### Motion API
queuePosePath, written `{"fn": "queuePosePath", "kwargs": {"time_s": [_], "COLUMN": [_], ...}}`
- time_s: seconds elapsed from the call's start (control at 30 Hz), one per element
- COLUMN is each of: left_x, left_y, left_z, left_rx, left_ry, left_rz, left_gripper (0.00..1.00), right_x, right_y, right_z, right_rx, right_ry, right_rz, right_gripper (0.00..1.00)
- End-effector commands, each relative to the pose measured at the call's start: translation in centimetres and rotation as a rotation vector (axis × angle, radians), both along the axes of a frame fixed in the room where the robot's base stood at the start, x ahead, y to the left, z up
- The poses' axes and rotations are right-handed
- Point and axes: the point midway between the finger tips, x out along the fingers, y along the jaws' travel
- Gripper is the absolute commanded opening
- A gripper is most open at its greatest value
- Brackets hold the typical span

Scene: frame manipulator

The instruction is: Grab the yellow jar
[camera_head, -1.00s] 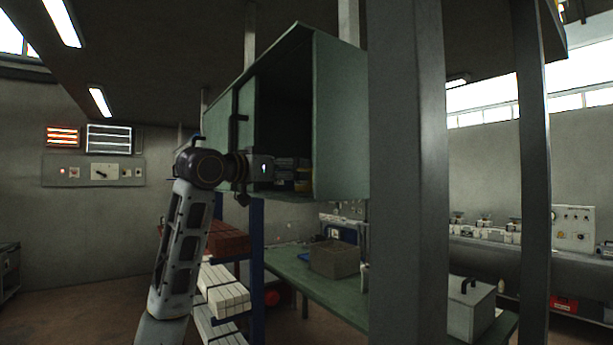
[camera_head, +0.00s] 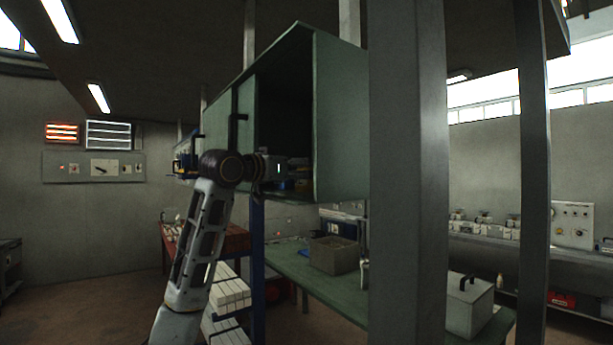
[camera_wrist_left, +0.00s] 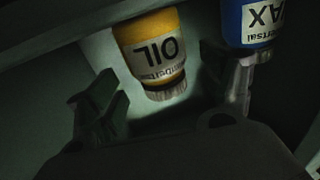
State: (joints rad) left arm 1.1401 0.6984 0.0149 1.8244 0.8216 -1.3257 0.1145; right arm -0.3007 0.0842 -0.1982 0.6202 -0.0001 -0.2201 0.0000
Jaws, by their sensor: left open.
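In the left wrist view, a yellow jar (camera_wrist_left: 150,50) with black "OIL" lettering and a ribbed cap appears upside down. It stands inside the dim green cabinet (camera_head: 342,120). My left gripper (camera_wrist_left: 172,92) is open, with one finger on each side of the picture. The jar shows beyond and between the fingers, nearer the left one; I see no contact. In the head view, my left gripper (camera_head: 288,175) reaches into the cabinet's open front. Its fingertips and the jar are hard to make out there. My right gripper is not in view.
A blue container (camera_wrist_left: 252,22) is close behind the right finger in the wrist view. A grey post (camera_head: 408,170) stands right of the cabinet. Below is a green bench (camera_head: 330,290) with a grey bin (camera_head: 334,256). Shelves of white bars (camera_head: 228,290) stand below my arm.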

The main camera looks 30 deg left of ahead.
Motion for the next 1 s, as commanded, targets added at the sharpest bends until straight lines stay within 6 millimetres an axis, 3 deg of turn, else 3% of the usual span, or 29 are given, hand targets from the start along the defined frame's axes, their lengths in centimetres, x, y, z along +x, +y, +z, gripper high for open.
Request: {"fn": "queuePosePath", "kwargs": {"time_s": [0.3,0.8,1.0], "left_x": [2.7,2.8,2.8], "left_y": [-0.4,-0.4,-0.4], "left_z": [0.3,0.2,0.2], "left_rx": [0.0,0.0,0.0], "left_ry": [0.0,0.0,0.0], "left_rz": [-0.001,-0.001,-0.001], "left_gripper": [0.81,0.81,0.55], "right_x": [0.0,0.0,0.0], "right_y": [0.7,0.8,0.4], "right_z": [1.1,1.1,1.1], "right_rx": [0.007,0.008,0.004], "right_ry": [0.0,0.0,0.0], "right_rz": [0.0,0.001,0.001], "right_gripper": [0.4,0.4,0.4]}}
